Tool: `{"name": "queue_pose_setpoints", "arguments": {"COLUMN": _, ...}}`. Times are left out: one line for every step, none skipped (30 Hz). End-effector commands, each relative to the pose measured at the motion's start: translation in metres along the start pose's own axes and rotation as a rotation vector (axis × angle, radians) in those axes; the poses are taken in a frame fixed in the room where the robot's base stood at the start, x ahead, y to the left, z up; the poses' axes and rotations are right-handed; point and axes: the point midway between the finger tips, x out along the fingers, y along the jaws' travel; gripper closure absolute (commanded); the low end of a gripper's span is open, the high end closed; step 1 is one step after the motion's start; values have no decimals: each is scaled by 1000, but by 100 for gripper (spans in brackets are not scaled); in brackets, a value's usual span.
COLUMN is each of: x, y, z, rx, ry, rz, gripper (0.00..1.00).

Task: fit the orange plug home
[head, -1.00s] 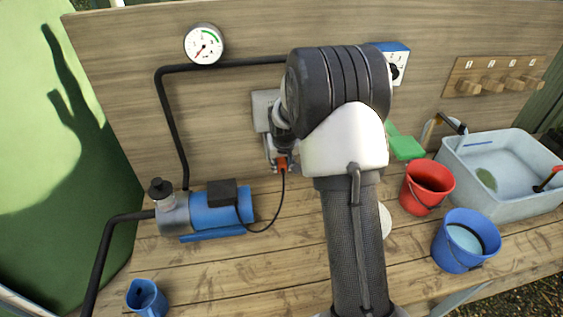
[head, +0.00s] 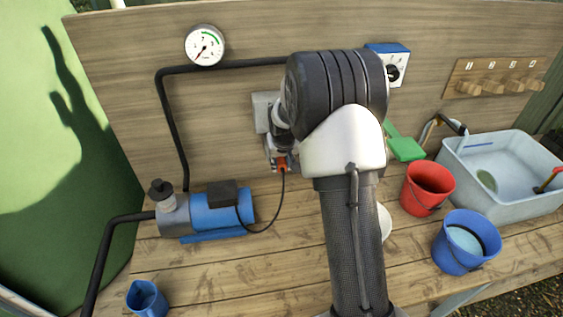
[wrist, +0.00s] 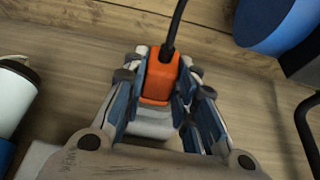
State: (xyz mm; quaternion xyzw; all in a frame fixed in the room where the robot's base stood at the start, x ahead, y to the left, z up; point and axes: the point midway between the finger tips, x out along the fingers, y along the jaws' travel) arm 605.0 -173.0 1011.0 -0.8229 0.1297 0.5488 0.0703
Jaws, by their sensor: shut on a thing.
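The orange plug (wrist: 157,82) is between the two fingers of my gripper (wrist: 158,95) in the wrist view, with its black cable running away from it. My gripper is shut on it. In the head view the orange plug (head: 283,164) shows just below my gripper (head: 281,158), close to the board. A grey box (head: 263,108) on the board, partly behind my arm, may be the socket. The wrist view shows pale surfaces beyond the fingers. Whether the plug touches or enters a socket is hidden.
The plug's cable runs to a blue pump (head: 222,205) on the bench at left. A gauge (head: 205,45) and black pipe are on the board. A red bucket (head: 427,188), blue bucket (head: 465,242) and grey basin (head: 508,178) stand at right. The front left bench is mostly clear.

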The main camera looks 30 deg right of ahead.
Motion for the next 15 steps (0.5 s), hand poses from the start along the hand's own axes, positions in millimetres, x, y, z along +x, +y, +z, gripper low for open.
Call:
{"name": "queue_pose_setpoints", "arguments": {"x": 0, "y": 0, "z": 0, "rx": 0, "ry": 2, "rz": 0, "gripper": 100}}
{"name": "queue_pose_setpoints", "arguments": {"x": 0, "y": 0, "z": 0, "rx": 0, "ry": 2, "rz": 0, "gripper": 100}}
{"name": "queue_pose_setpoints", "arguments": {"x": 0, "y": 0, "z": 0, "rx": 0, "ry": 1, "rz": 0, "gripper": 100}}
{"name": "queue_pose_setpoints", "arguments": {"x": 0, "y": 0, "z": 0, "rx": 0, "ry": 1, "rz": 0, "gripper": 100}}
{"name": "queue_pose_setpoints", "arguments": {"x": 0, "y": 0, "z": 0, "rx": 0, "ry": 1, "rz": 0, "gripper": 100}}
{"name": "queue_pose_setpoints", "arguments": {"x": 0, "y": 0, "z": 0, "rx": 0, "ry": 1, "rz": 0, "gripper": 100}}
{"name": "queue_pose_setpoints", "arguments": {"x": 0, "y": 0, "z": 0, "rx": 0, "ry": 1, "rz": 0, "gripper": 100}}
{"name": "queue_pose_setpoints", "arguments": {"x": 0, "y": 0, "z": 0, "rx": 0, "ry": 1, "rz": 0, "gripper": 100}}
{"name": "queue_pose_setpoints", "arguments": {"x": 0, "y": 0, "z": -1, "rx": 0, "ry": 1, "rz": 0, "gripper": 100}}
{"name": "queue_pose_setpoints", "arguments": {"x": 0, "y": 0, "z": 0, "rx": 0, "ry": 1, "rz": 0, "gripper": 100}}
{"name": "queue_pose_setpoints", "arguments": {"x": 0, "y": 0, "z": 0, "rx": 0, "ry": 1, "rz": 0, "gripper": 100}}
{"name": "queue_pose_setpoints", "arguments": {"x": 0, "y": 0, "z": 0, "rx": 0, "ry": 1, "rz": 0, "gripper": 100}}
{"name": "queue_pose_setpoints", "arguments": {"x": 0, "y": 0, "z": 0, "rx": 0, "ry": 1, "rz": 0, "gripper": 100}}
{"name": "queue_pose_setpoints", "arguments": {"x": 0, "y": 0, "z": 0, "rx": 0, "ry": 1, "rz": 0, "gripper": 100}}
{"name": "queue_pose_setpoints", "arguments": {"x": 0, "y": 0, "z": 0, "rx": 0, "ry": 1, "rz": 0, "gripper": 72}}
